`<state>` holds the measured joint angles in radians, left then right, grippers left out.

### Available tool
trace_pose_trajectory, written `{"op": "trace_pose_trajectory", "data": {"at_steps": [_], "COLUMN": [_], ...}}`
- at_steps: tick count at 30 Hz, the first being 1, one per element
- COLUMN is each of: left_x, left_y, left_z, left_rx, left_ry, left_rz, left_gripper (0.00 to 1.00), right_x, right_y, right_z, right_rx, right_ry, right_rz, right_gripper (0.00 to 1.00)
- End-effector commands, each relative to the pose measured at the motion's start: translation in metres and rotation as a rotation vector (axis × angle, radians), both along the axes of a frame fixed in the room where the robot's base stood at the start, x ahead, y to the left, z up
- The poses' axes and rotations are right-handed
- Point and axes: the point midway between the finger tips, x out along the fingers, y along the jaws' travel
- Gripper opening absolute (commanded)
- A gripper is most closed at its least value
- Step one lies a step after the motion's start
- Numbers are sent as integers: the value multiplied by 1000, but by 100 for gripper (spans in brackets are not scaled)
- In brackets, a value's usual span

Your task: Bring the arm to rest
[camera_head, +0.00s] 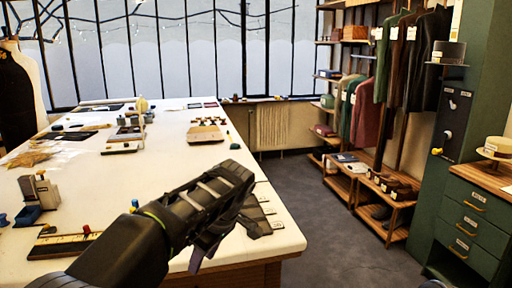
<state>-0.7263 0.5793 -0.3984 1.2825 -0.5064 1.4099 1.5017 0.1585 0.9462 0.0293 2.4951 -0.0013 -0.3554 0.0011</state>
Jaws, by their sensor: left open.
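My left arm comes in from the bottom left and reaches over the near right part of the white table (170,165). My left gripper (230,228) is at its end, dark and open, with nothing seen between its fingers. It hangs above the table's right edge area, and I cannot tell its exact height over the top. It hides part of the table and some small cards (268,211). My right gripper is not in view.
A clothes rack (375,110) and green drawers (465,220) stand right. The grey floor (320,200) between is clear.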

Motion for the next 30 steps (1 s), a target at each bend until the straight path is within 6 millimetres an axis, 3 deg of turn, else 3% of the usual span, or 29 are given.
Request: {"op": "trace_pose_trajectory", "data": {"at_steps": [8, 14, 17, 23, 26, 30], "left_x": [17, 36, 42, 42, 29, -14], "left_y": [-11, -36, -59, -106, -123, -128], "left_z": [0, -14, -32, -97, -154, -253], "left_rx": [-8, -37, -57, -100, -136, -201], "left_ry": [-22, -61, -78, -97, -101, -113], "left_rz": [-162, -375, -522, -837, -998, -1184], "left_gripper": [43, 43, 43, 43, 43, 43], "right_x": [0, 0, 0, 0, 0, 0], "right_y": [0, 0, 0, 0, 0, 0], "right_z": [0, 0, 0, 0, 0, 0], "right_rx": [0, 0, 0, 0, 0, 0], "right_ry": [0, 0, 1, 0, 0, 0], "right_rz": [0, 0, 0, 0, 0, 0], "right_gripper": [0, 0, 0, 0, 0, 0]}}
